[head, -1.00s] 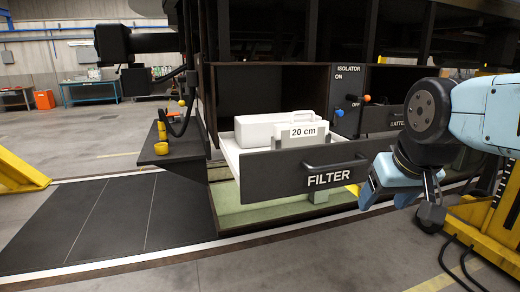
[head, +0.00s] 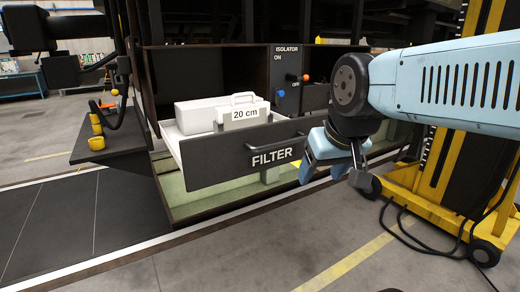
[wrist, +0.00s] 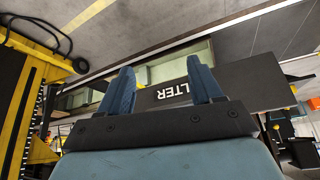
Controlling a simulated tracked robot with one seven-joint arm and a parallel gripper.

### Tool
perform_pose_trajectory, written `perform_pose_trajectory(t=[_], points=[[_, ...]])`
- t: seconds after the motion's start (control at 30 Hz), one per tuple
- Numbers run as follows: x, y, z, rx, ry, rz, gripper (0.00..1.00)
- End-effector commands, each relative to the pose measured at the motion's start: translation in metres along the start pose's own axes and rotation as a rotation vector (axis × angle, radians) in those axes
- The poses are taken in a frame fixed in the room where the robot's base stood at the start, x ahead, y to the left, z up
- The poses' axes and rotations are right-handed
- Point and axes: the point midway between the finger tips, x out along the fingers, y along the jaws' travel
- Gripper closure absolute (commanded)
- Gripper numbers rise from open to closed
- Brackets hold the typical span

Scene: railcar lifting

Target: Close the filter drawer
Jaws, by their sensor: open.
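The filter drawer (head: 215,165) is pulled out of its dark cabinet in the head view, with a black front marked FILTER and a bar handle. In the wrist view my gripper's two blue fingers (wrist: 163,90) are apart and empty. The drawer front (wrist: 240,90) shows upside down beyond them. I cannot tell whether a finger touches it.
The isolator panel (head: 286,80) with blue and orange knobs is right of the drawer bay. A dark side shelf (head: 105,150) with yellow cups stands at left. A yellow wheeled stand (head: 440,180) with cables is at right. The floor in front is clear.

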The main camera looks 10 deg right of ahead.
Motion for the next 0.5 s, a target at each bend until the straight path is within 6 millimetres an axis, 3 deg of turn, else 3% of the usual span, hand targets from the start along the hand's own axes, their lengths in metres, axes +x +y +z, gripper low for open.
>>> perform_pose_trajectory(t=[0.13,0.23,0.5], points=[[0.001,0.003,-0.008,0.036,0.004,0.006,0.5],[0.005,0.013,-0.027,0.131,0.015,0.021,0.59],[0.028,0.069,-0.107,0.566,0.091,0.081,0.85]])
